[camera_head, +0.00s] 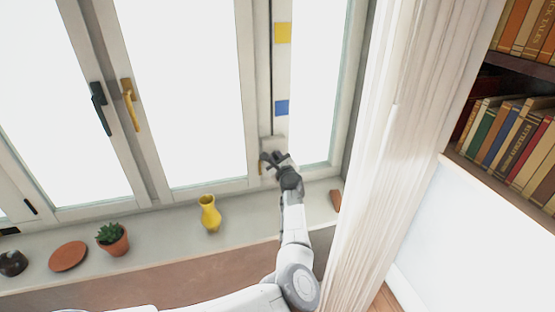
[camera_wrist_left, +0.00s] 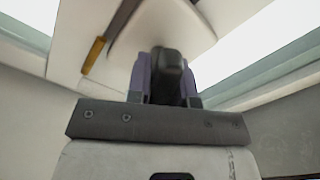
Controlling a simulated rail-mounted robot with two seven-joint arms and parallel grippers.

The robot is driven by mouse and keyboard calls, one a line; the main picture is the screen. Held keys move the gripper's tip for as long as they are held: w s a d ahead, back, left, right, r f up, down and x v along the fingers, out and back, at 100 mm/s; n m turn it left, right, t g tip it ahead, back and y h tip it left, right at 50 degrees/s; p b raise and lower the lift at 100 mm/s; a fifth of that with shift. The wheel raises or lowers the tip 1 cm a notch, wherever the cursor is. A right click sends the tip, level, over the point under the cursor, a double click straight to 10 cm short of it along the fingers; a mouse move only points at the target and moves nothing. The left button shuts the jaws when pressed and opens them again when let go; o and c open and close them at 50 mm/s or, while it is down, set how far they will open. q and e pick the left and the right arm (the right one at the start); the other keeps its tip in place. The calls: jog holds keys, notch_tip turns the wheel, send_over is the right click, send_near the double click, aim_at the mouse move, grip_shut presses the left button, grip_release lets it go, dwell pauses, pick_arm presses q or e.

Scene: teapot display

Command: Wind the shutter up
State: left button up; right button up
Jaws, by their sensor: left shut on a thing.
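A pale winder box (camera_head: 272,144) sits low on the upright between two window panes; it also shows in the wrist view (camera_wrist_left: 190,30). A dark thin line, perhaps a cord or slot, runs up from it. A yellow lever-like piece (camera_wrist_left: 93,55) is on its left side. My left gripper (camera_head: 273,159) is at the box, shut on a dark knob-like part (camera_wrist_left: 166,68) in front of it. The fingers hide most of that part, so its shape is unclear. The panes are bright white; I cannot make out the shutter. My right gripper is not in view.
The sill holds a yellow vase (camera_head: 210,214), a potted succulent (camera_head: 113,239), a terracotta plate (camera_head: 68,256) and a dark pot (camera_head: 12,263). A curtain (camera_head: 385,130) hangs close on the right, before bookshelves.

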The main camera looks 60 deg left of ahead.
pick_arm(q)
grip_shut()
jog(key=shift+m, duration=0.4)
